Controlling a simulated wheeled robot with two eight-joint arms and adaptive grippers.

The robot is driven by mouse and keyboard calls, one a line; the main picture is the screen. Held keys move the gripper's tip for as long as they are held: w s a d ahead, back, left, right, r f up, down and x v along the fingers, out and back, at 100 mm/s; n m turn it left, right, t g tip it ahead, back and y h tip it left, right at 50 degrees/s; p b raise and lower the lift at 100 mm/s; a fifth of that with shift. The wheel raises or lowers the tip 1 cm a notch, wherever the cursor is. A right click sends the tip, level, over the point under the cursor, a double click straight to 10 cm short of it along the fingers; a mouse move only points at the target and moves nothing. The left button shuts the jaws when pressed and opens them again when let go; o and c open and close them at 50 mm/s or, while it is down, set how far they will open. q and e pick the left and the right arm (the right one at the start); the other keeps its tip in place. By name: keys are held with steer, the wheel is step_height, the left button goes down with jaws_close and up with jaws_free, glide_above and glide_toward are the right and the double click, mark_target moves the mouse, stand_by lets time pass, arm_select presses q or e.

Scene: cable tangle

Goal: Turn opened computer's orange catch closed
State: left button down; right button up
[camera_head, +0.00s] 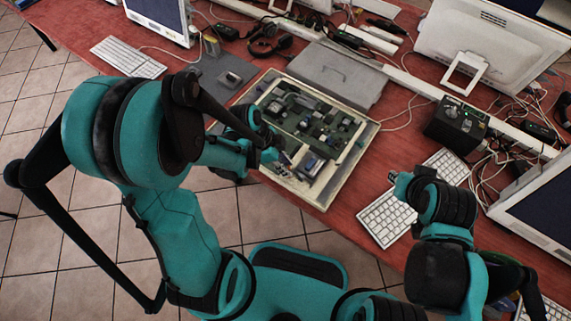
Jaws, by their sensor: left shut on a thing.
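The opened computer (350,167) is a shallow beige case lying flat on the red table, with a green circuit board (300,110) and other parts showing inside. My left gripper (272,152) reaches over its near left part and is shut at a small part there, which looks like the orange catch. The catch is mostly hidden by the fingers and too small to make out clearly. My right gripper (392,177) is right of the computer, above the table beside a white keyboard (386,216). It is too small to tell whether it is open.
A grey cover panel (328,72) lies behind the computer. A black box (455,127), cables and monitors (490,45) crowd the right and back. Another keyboard (128,57) lies at the back left. A narrow strip of red table right of the computer is clear.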

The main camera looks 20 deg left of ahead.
arm_select(q)
steer(key=n, duration=0.1)
steer(key=n+t, duration=0.1)
steer(key=n, duration=0.1)
steer(key=n+y, duration=0.1)
steer(key=n, duration=0.1)
steer(key=shift+s+d+t+b, duration=0.2)
steer(key=shift+s+t+b, duration=0.1)
steer(key=shift+t, duration=0.1)
steer(key=n+y, duration=0.1)
steer(key=n, duration=0.2)
steer(key=n+t, duration=0.1)
steer(key=n, duration=0.2)
steer(key=shift+s+d+y, duration=0.1)
steer(key=shift+d+y, duration=0.05)
steer(key=shift+y, duration=0.25)
steer(key=c, duration=1.3)
jaws_free()
